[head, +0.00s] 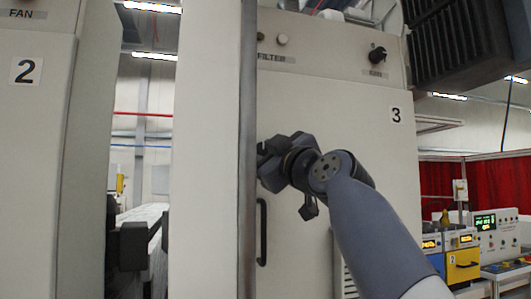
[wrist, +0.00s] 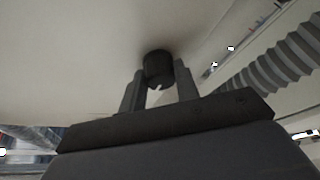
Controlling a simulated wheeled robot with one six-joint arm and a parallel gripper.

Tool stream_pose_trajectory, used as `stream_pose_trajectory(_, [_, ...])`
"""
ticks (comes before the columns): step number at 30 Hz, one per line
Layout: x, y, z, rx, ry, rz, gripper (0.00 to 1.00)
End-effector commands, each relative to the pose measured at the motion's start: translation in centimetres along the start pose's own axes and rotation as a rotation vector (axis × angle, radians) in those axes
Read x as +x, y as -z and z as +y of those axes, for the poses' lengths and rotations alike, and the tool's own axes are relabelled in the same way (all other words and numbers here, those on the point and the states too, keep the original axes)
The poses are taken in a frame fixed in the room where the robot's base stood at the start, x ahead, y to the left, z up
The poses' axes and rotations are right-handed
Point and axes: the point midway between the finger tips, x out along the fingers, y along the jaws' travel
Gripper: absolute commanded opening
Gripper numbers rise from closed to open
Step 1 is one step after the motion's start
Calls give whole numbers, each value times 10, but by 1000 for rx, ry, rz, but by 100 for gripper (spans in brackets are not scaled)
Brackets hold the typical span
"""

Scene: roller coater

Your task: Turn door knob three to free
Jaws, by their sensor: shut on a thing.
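Door three (head: 345,110) is a pale cabinet door marked "3" in the head view. My gripper (head: 268,152) is at its left edge, above the black vertical handle. In the wrist view, my gripper (wrist: 160,88) has a finger on each side of a round black door knob (wrist: 158,65) and is shut on it. A small white mark shows on the knob's face, toward the lower side in that view. In the head view the gripper and wrist hide the knob.
The black vertical handle (head: 262,232) is just below my gripper. A black selector knob (head: 377,55) sits on the panel above. A pale post (head: 213,150) stands close to the left. Cabinet two (head: 35,150) is at far left. Control boxes (head: 465,250) stand at right.

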Motion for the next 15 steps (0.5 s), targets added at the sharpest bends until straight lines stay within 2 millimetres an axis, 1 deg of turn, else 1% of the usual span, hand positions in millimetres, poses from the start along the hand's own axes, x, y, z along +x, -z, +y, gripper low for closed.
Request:
stream_pose_trajectory(5, [0,1,-1,56,-23,1,7])
stream_pose_trajectory(15, [1,3,-1,275,-112,-1,7])
